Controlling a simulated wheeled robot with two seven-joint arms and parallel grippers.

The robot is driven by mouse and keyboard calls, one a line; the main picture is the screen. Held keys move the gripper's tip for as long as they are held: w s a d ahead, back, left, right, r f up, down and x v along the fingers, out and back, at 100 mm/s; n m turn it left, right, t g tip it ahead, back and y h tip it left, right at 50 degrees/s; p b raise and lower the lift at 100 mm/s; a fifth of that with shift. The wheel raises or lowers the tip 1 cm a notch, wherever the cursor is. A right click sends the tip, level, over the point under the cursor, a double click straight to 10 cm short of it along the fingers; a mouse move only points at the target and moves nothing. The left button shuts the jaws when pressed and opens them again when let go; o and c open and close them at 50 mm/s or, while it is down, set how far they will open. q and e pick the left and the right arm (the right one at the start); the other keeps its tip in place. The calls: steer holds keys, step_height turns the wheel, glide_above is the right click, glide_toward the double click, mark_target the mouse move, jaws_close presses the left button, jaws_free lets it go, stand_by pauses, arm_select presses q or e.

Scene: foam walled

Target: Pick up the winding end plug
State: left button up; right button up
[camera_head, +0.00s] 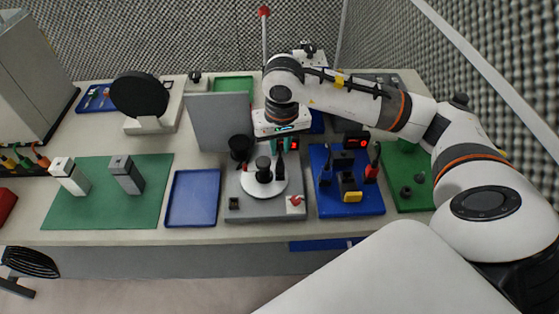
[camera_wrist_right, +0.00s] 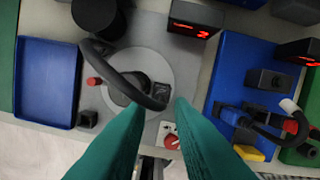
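The likely winding end plug is a small dark block (camera_wrist_right: 160,90) at the end of a thick black cable loop (camera_wrist_right: 115,68), on the round light-grey plate (camera_wrist_right: 170,68) in the right wrist view. In the head view, a dark upright piece (camera_head: 279,168) stands on the white disc (camera_head: 262,188), beside a black spool (camera_head: 263,168). My right gripper (camera_head: 285,145) is above that piece, pointing down. In the wrist view its teal fingers (camera_wrist_right: 160,106) are apart, with the dark block just beyond the tips; contact cannot be told. My left gripper is not in view.
A grey panel (camera_head: 218,122) stands left of the winding unit. A blue tray (camera_head: 193,200) lies in front of it. Right of the unit is a blue board (camera_head: 352,207) with several devices. A red-lit black box (camera_wrist_right: 195,18) stands close behind the plate.

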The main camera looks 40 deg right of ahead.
mark_target(280, 152)
steer(key=f, duration=0.1)
steer(key=f+p, duration=0.1)
steer(key=f, duration=0.1)
steer(key=shift+w+d+f, duration=0.15)
steer(key=shift+d+f, duration=0.05)
steer(key=shift+w+f, duration=0.1)
steer(key=shift+f, duration=0.15)
jaws_close()
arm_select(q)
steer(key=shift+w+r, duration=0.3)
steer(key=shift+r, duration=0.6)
